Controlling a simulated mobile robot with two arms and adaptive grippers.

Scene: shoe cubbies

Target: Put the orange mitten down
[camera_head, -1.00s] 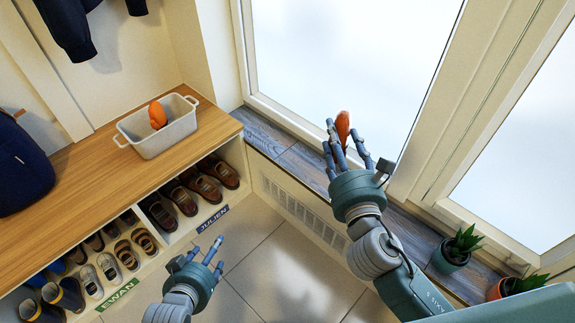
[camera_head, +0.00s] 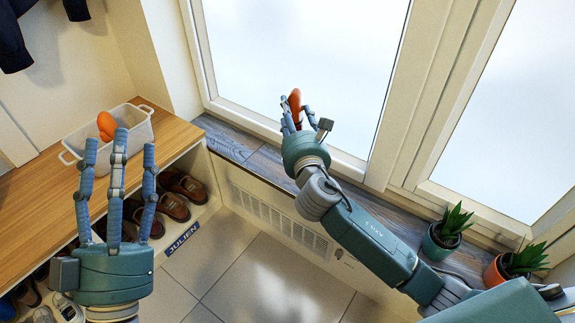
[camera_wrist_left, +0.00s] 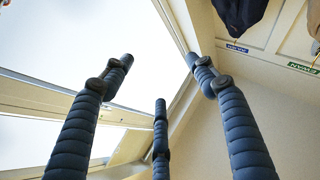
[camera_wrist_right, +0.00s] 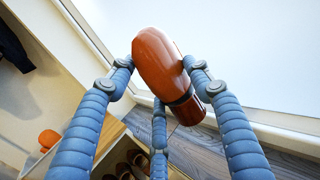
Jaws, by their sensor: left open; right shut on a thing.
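An orange mitten (camera_head: 295,103) is held upright in my right gripper (camera_head: 296,118), above the window ledge and in front of the glass. In the right wrist view the mitten (camera_wrist_right: 163,66) looks glossy, with a dark band near its lower end, and the fingers close around it. A second orange mitten (camera_head: 106,124) lies in the white bin (camera_head: 141,128) on the bench. It also shows small in the right wrist view (camera_wrist_right: 49,139). My left gripper (camera_head: 118,160) is open and empty, fingers up, in front of the bench. The left wrist view shows its three fingers spread (camera_wrist_left: 160,95).
The wooden bench top (camera_head: 45,200) has bare room left of the bin. Shoes (camera_head: 172,207) fill the cubbies below. The dark window ledge (camera_head: 230,142) is partly bare, with two potted plants (camera_head: 446,232) at its right. Window glass stands close behind my right gripper.

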